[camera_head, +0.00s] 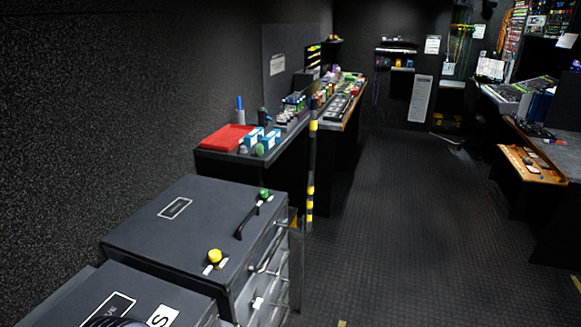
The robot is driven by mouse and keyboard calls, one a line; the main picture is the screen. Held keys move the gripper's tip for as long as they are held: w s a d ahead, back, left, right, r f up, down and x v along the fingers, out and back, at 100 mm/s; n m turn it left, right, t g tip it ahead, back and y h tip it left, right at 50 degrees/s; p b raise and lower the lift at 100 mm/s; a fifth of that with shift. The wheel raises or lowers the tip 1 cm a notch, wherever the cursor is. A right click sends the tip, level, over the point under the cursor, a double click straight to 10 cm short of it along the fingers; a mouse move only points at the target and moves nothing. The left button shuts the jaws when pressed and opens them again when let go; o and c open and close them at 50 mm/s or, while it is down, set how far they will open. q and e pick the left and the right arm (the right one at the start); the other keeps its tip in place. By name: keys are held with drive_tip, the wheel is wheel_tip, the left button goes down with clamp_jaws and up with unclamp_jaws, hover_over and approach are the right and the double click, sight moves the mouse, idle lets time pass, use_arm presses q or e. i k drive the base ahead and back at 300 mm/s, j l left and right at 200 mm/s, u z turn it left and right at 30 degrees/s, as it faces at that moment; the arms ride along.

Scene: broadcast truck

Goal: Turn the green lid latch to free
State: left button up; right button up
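The green lid latch (264,193) is a small round knob at the far right corner of a dark grey case lid (165,235) in the lower left of the head view. Small light marks lie beside it; which way the latch is turned is too small to tell. A yellow latch (214,256) sits at the near right of the same lid, with white marks beside it. A black handle (247,219) stands on the lid between the two latches. The lid looks shut.
A second dark case (68,303) stands nearer, at the lower left. Behind the lid is a bench with a red tray (226,137) and small boxes. A striped yellow-black post (311,170) rises just past the case. The floor (400,230) to the right is clear.

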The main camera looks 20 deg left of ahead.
sight(263, 194)
drive_tip(key=i, duration=0.75)
drive_tip(key=i+l+u, duration=0.15)
drive_tip(key=i, duration=1.35)
drive_tip(key=u, duration=1)
drive_tip(key=l+u, duration=0.1)
drive_tip(key=u, duration=0.4)
drive_tip(key=i+u, duration=0.1)
drive_tip(key=u, duration=0.4)
drive_tip(key=l+u, duration=0.1)
drive_tip(key=u, duration=1.4)
